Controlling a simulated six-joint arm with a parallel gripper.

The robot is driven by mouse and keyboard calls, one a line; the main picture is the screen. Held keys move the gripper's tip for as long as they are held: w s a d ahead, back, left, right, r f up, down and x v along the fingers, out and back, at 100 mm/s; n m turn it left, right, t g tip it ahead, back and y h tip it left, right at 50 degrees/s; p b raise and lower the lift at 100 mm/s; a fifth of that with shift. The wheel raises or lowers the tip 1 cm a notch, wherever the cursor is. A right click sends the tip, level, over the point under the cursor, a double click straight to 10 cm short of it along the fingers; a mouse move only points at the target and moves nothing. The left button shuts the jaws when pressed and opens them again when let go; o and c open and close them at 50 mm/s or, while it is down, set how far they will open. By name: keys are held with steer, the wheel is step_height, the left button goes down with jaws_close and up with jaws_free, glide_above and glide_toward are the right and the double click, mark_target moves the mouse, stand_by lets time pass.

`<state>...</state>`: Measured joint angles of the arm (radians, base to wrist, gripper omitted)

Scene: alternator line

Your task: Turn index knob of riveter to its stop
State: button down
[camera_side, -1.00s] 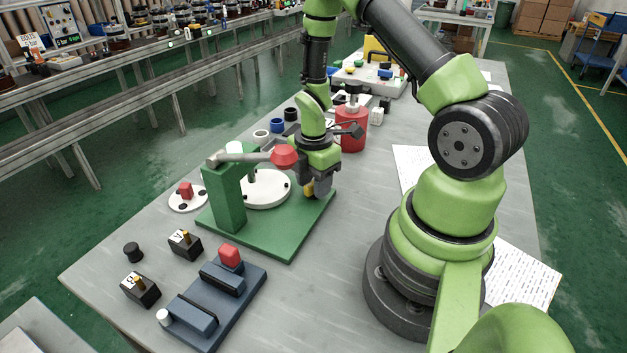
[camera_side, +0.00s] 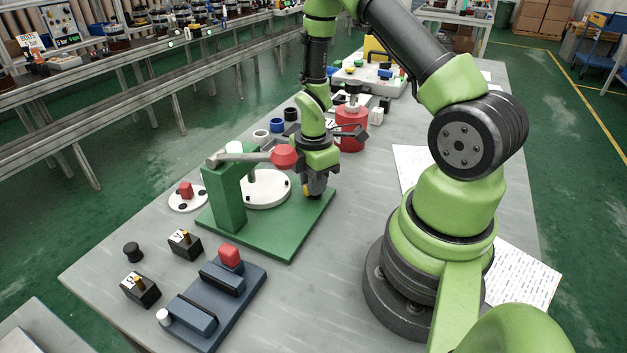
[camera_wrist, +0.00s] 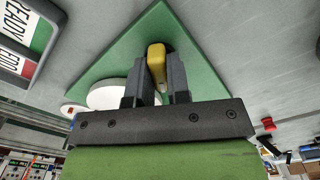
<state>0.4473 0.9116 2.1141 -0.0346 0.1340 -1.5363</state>
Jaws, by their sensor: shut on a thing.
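The riveter has a green base plate (camera_side: 287,238), a green post (camera_side: 226,195), a round white plate (camera_side: 266,192) and a lever with a red grip (camera_side: 285,156). Its yellow index knob (camera_wrist: 156,60) sits near a corner of the base plate in the wrist view. My gripper (camera_wrist: 157,82) is shut on the knob, one dark finger on each side of it. In the side view my gripper (camera_side: 315,188) points down at the right part of the base plate. It hides most of the knob there.
A red can (camera_side: 351,128) stands just behind my gripper. A white disc (camera_side: 187,198) lies left of the riveter. Bare table lies right of the base plate.

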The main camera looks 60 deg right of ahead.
steer(key=m, duration=1.1)
steer(key=shift+m, duration=0.4)
stand_by(0.4)
steer(key=c, duration=1.1)
jaws_free()
steer(key=shift+r, duration=0.1)
step_height(320, 180, up, 10)
steer(key=shift+f, duration=0.1)
